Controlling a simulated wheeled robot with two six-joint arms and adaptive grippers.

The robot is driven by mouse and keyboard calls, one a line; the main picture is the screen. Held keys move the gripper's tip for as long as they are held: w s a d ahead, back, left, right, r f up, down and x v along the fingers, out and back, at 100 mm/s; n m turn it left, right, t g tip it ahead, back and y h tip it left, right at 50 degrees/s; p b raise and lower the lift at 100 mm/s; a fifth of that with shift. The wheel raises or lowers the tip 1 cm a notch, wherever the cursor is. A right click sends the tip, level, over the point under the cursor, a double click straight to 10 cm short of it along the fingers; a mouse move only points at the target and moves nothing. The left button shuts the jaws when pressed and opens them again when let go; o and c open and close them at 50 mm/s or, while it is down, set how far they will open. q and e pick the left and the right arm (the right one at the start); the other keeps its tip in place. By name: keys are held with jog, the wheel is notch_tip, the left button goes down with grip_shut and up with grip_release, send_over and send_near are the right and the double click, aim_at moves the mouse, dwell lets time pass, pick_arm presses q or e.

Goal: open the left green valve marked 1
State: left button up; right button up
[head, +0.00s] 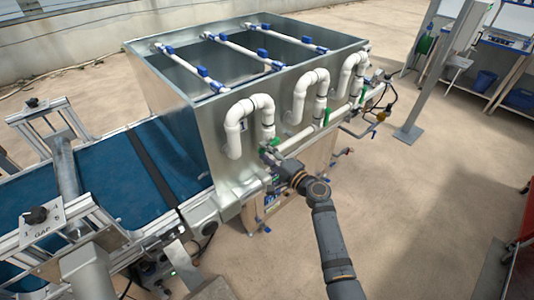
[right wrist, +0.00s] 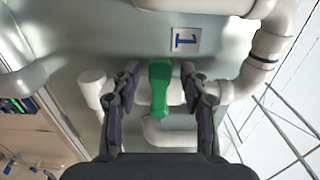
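The green valve handle (right wrist: 160,86) shows in the right wrist view below a small plate marked 1 (right wrist: 185,40). In the head view the plate (head: 243,127) is on the tank's front wall, beside the leftmost white pipe loop. My right gripper (right wrist: 161,84) is open, with one finger on each side of the green handle and a gap visible on both sides. In the head view my right gripper (head: 270,155) is at the leftmost valve and partly covers it. My left gripper is not in view.
The metal tank (head: 185,85) carries more white pipe loops and another green valve (head: 327,117) to the right. A blue conveyor (head: 110,180) runs in from the left. A grey post (head: 430,75) stands at the right.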

grip_shut()
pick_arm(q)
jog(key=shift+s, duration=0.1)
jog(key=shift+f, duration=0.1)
pick_arm(e)
jog(key=shift+f, duration=0.1)
